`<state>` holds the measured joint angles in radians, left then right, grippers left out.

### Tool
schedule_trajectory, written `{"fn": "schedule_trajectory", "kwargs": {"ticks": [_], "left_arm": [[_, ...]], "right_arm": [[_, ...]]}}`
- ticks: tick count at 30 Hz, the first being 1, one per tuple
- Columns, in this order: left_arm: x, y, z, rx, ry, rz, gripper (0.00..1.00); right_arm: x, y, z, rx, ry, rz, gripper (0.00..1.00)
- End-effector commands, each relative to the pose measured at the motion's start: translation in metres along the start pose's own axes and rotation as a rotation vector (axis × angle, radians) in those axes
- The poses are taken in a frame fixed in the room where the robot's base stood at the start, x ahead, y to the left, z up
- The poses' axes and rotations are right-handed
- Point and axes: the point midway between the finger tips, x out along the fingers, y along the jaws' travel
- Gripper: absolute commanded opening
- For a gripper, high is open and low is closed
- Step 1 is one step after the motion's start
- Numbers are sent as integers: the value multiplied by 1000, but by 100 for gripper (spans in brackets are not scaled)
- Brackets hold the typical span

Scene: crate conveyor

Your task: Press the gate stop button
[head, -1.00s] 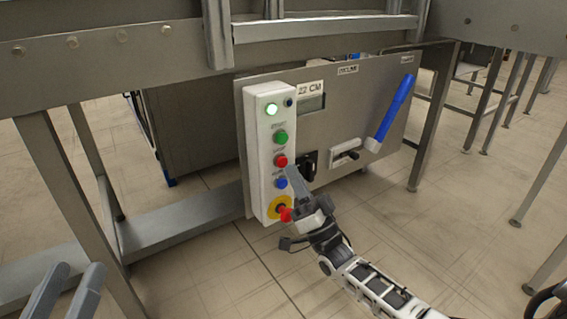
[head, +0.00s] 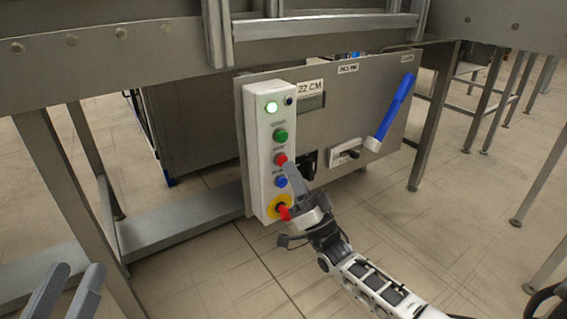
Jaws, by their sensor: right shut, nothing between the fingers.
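A white control box (head: 253,158) on the grey panel carries a column of buttons: green (head: 281,136), red (head: 280,160), blue (head: 281,182), and a red mushroom knob (head: 284,212) on a yellow disc at the bottom. The button labels are too small to read, so I cannot tell by name which one is the gate stop. My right gripper (head: 289,165) is shut and empty, its tip at the lower right edge of the red button; I cannot tell whether it touches. My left gripper (head: 75,285) is open and empty at the bottom left, far from the box.
The grey panel (head: 345,95) also holds a small display (head: 312,102), a black switch (head: 309,165), a slider (head: 345,152) and a blue-handled lever (head: 396,108). Steel legs and a beam (head: 180,218) frame the left side.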

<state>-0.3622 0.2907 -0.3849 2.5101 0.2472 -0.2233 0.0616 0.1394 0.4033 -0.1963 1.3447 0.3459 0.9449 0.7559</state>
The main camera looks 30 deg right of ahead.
Motion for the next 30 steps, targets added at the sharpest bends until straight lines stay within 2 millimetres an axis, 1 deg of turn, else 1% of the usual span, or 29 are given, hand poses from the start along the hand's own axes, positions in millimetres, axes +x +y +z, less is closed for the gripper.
{"fn": "schedule_trajectory", "kwargs": {"ticks": [30], "left_arm": [[-2,-1,6,0,0,0,36]], "right_arm": [[6,5,5,1,-1,0,0]]}}
